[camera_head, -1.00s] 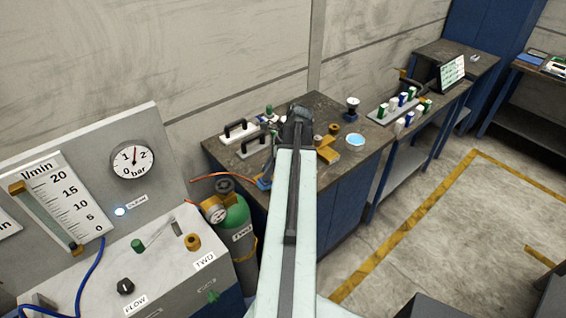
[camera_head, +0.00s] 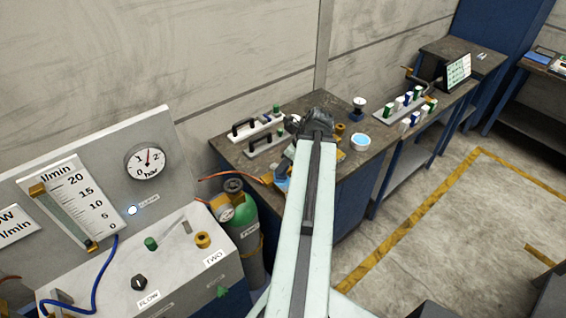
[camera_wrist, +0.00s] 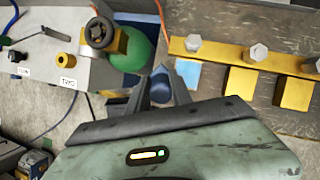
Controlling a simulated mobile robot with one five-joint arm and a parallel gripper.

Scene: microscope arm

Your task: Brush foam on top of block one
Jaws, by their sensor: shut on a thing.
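In the wrist view my gripper (camera_wrist: 160,88) is shut on a small blue-grey thing (camera_wrist: 161,80), seen nearly end-on between the fingers. I cannot tell from its shape whether it is a brush. A brass bar with several hex bolts (camera_wrist: 255,54) lies to the right of the fingers, apart from them. Brass blocks (camera_wrist: 240,82) sit along its near side. No label marks block one. In the head view a round dish with a light blue top (camera_head: 360,142) stands on the far bench.
A green gas cylinder (camera_head: 238,212) stands between the grey gauge panel (camera_head: 95,160) and the dark bench (camera_head: 225,150). Orange and blue hoses run nearby.

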